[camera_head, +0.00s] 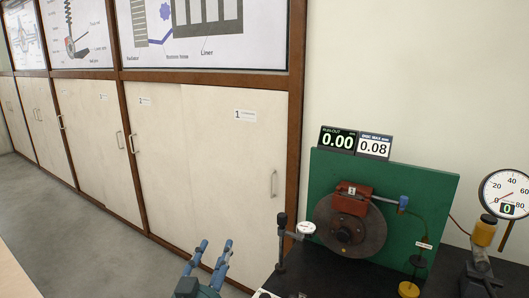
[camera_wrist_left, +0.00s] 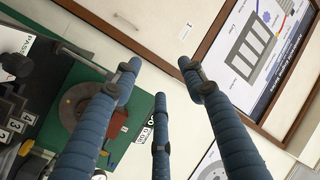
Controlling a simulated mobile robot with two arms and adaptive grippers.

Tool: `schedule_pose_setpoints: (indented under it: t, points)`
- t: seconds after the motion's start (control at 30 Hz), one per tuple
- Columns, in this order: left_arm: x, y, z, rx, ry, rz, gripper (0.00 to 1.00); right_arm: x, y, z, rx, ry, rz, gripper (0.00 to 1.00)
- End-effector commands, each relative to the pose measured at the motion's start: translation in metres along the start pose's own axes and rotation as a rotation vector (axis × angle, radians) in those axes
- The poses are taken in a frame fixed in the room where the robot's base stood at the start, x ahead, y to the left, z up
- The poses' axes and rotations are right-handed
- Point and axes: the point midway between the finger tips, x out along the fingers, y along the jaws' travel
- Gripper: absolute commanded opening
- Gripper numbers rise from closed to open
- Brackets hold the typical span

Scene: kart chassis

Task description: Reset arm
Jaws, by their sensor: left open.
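My left gripper (camera_head: 214,254) shows at the bottom of the head view, in front of the cabinets and left of the black bench. Its blue fingers point up and away and are spread apart. In the left wrist view the fingers of this gripper (camera_wrist_left: 158,74) are also apart, with nothing between them. My right gripper is in neither view.
Right of my left gripper, a dial indicator stand (camera_head: 281,245) is on the black bench (camera_head: 340,280). Behind it, a green board (camera_head: 430,190) carries a brake disc (camera_head: 340,232) with a red caliper (camera_head: 351,198). A pressure gauge (camera_head: 507,190) stands far right. Wooden cabinets (camera_head: 210,150) line the wall.

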Motion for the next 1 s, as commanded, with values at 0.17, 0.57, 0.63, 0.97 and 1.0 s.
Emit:
schedule_pose_setpoints:
  t: [0.17,0.57,0.63,0.97,1.0]
  points:
    - [-0.064,0.009,0.124,-0.118,-0.385,0.050,0.42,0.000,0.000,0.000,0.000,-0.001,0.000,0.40]
    - [-0.243,0.045,0.261,-0.253,-0.997,0.210,0.42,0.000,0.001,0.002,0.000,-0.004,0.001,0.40]
    - [-0.267,0.049,0.270,-0.264,-1.062,0.233,0.42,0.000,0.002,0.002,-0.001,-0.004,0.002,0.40]
    - [-0.324,0.073,0.314,-0.287,-1.249,0.307,0.42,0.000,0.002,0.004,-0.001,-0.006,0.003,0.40]
    - [-0.322,0.077,0.323,-0.287,-1.252,0.308,0.42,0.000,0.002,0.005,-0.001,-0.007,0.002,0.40]
